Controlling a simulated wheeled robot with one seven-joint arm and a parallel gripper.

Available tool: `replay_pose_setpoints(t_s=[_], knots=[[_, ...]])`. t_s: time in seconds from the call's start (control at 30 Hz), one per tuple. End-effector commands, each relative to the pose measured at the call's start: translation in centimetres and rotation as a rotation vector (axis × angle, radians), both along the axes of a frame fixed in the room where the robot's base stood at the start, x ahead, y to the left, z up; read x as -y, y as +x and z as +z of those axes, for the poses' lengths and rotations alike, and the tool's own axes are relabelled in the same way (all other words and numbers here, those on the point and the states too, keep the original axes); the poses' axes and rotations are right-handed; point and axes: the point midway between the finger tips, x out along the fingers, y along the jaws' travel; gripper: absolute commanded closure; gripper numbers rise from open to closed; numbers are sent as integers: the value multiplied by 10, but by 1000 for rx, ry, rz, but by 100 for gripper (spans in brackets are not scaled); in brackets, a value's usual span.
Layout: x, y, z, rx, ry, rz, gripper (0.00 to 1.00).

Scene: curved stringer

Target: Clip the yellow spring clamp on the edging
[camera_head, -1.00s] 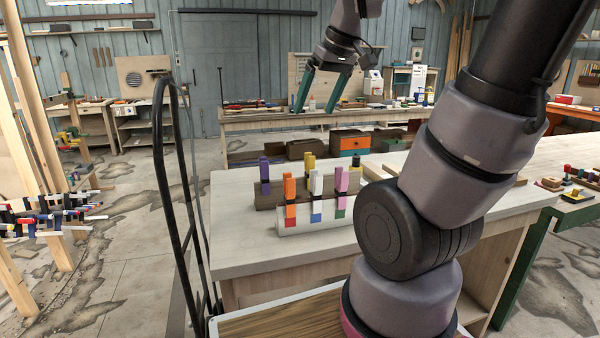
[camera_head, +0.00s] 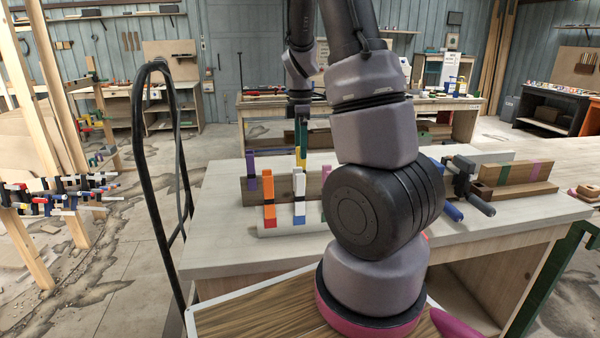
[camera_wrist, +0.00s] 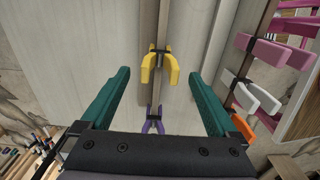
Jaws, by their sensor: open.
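In the wrist view the yellow clamp (camera_wrist: 159,67) sits upright on the rack strip, between and beyond my fingertips. My gripper (camera_wrist: 160,76) is open, with one teal finger on each side of the clamp and no contact visible. In the head view my gripper (camera_head: 301,132) is above and behind the rack.
Purple (camera_head: 251,164), orange (camera_head: 268,198) and white (camera_head: 299,195) clamps stand close by. Pink and white clamps (camera_wrist: 265,50) flank my right finger. My arm covers the bench's middle.

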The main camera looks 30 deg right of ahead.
Motion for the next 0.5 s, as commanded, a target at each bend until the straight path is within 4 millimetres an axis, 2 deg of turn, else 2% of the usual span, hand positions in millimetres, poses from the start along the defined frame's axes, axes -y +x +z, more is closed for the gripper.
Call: replay_pose_setpoints(t_s=[0.23,0.5], knots=[[1,-1,-21,-1,-1,-1,5],[4,0,-59,-1,-1,-1,5]])
